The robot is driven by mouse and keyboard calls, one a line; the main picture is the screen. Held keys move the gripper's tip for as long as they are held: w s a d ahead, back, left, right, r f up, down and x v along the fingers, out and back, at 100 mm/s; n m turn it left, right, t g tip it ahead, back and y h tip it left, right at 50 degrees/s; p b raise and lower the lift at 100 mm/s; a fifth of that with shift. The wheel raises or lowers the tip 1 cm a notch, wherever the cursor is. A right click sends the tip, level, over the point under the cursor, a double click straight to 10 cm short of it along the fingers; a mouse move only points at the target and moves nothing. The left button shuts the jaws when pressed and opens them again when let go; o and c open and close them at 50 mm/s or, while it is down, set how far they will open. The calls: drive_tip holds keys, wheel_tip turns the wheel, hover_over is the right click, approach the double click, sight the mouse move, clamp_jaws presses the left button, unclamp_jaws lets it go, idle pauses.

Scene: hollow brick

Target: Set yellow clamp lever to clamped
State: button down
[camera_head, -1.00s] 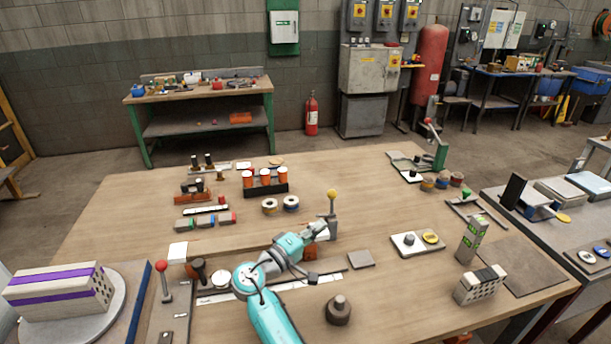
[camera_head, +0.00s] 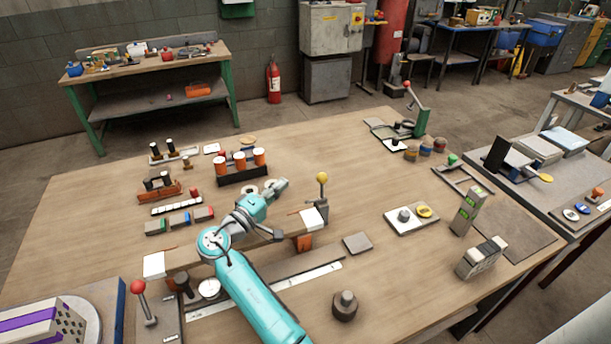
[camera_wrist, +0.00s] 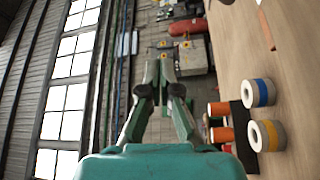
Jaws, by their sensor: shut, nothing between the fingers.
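The yellow clamp lever shows in the head view as a yellow ball knob (camera_head: 322,178) on a short grey stem, standing roughly upright. The lever is not visible in the wrist view. My arm hides part of the bar.
A red-knobbed lever (camera_head: 138,287) stands at the front left, and a green clamp with a red knob (camera_head: 421,122) at the back right. The table between lever and green clamp is clear.

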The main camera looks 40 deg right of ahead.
sight(322, 187)
drive_tip(key=x, duration=1)
drive_tip(key=shift+s+a+f, duration=0.1)
drive_tip(key=shift+s+f, duration=0.1)
drive_tip(key=shift+s, duration=0.8)
drive_tip(key=shift+s+a+f, duration=0.1)
drive_tip(key=shift+s+f, duration=0.1)
drive_tip(key=shift+s, duration=0.85)
